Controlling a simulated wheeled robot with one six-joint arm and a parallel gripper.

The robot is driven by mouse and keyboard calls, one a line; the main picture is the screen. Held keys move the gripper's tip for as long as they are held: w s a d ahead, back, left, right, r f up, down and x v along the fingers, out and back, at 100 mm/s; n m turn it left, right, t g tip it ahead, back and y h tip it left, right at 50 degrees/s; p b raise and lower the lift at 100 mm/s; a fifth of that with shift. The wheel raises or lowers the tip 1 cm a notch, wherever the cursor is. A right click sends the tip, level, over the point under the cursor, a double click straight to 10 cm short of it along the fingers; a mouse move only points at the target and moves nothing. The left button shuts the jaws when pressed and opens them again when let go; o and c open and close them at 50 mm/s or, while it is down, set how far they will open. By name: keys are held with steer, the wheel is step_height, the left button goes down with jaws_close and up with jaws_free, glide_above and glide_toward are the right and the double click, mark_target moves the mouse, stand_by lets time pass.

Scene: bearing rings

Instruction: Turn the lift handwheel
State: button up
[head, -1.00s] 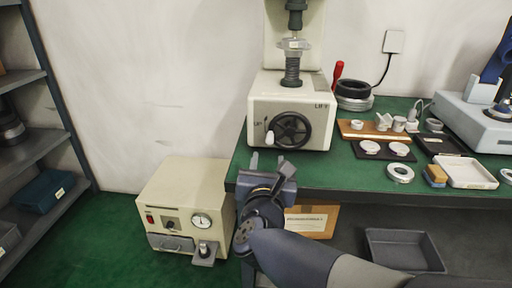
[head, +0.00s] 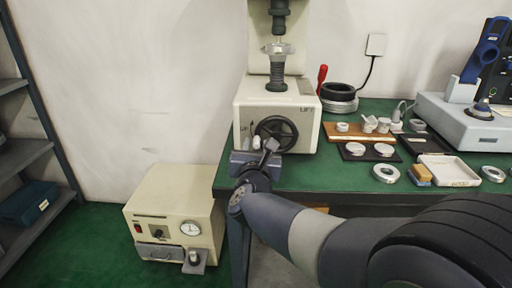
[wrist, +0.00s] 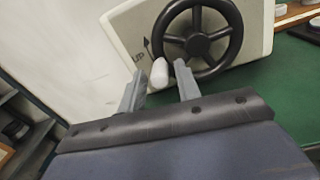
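The black lift handwheel (head: 290,127) is on the front of a cream machine (head: 308,118) at the left end of the green bench. It also shows in the wrist view (wrist: 199,44). Its white crank knob (wrist: 160,73) is at the wheel's lower left, by an arrow marked UP. My gripper (wrist: 158,82) is open, its two fingers on either side of the knob's near end, with visible gaps. In the head view my gripper (head: 262,148) is just in front of the wheel and hides part of its lower left. Contact with the knob cannot be told.
A wooden board (head: 347,132), a dark mat with pale discs, a white tray (head: 449,170) and rings lie to the right on the bench. A red-handled tool (head: 321,77) stands behind. A cream box with a gauge (head: 172,212) sits lower left. Shelving is at far left.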

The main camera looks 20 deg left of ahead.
jaws_close()
